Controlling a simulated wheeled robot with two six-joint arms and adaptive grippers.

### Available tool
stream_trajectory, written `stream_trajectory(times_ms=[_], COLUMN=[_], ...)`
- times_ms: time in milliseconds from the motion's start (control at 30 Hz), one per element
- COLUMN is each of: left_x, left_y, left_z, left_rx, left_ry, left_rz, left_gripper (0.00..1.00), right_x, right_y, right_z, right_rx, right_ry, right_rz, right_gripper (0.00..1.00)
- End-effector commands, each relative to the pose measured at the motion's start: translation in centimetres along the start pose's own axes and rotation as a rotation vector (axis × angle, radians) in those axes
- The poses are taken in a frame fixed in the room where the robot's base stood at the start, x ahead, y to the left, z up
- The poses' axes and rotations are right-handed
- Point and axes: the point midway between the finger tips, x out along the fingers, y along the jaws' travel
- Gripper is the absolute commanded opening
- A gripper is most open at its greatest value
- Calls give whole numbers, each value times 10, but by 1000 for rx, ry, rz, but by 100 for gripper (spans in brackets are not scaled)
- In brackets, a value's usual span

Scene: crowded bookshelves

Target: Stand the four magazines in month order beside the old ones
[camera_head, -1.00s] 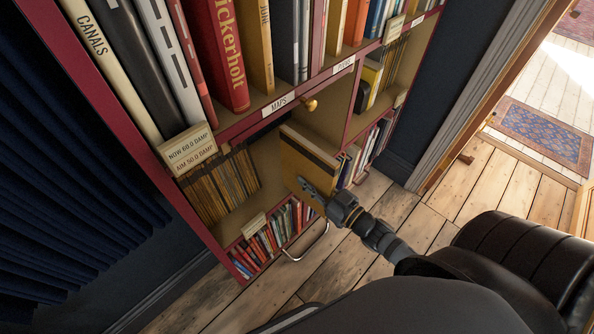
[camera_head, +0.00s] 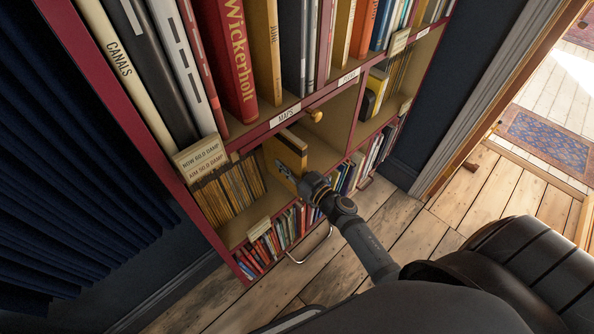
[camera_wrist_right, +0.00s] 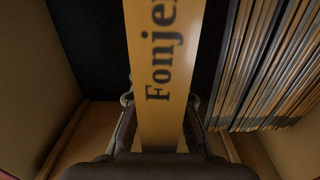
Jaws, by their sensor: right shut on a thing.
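My right gripper (camera_head: 300,183) is shut on a yellow magazine (camera_head: 285,157), held upright at the mouth of the shelf compartment below the MAPS label. Its spine, lettered "Fonje" before being cut off, fills the middle of the right wrist view (camera_wrist_right: 163,60). The old magazines (camera_head: 228,192) stand as a tight row of thin tan and dark spines at the compartment's left end. They show at the right of the wrist view (camera_wrist_right: 262,65). A dark gap separates them from the held magazine. My left gripper is not in view.
A card label (camera_head: 200,157) sits at the shelf edge above the old magazines. The shelf above is packed with books, including a red one (camera_head: 228,60) and a yellow one (camera_head: 265,50). A brass knob (camera_head: 316,116) sticks out nearby. Books fill the shelf below (camera_head: 290,228).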

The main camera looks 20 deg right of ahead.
Motion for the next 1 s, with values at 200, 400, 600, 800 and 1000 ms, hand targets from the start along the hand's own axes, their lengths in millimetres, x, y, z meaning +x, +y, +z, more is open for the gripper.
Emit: stream_trajectory(times_ms=[200, 400, 600, 800, 1000], left_x=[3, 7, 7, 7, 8], left_y=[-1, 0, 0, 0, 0], left_z=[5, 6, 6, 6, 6], left_rx=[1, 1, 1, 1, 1], left_ry=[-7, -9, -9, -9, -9], left_rz=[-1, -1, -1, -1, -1], left_gripper=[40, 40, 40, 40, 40], right_x=[33, 44, 44, 44, 44], right_y=[0, 0, 0, 0, 0], right_z=[-1, 5, 8, 8, 10], right_rx=[0, 2, 1, 0, 0], right_ry=[4, 1, 2, 3, 2], right_rz=[0, 0, 0, 0, 0], right_gripper=[0, 0, 0, 0, 0])
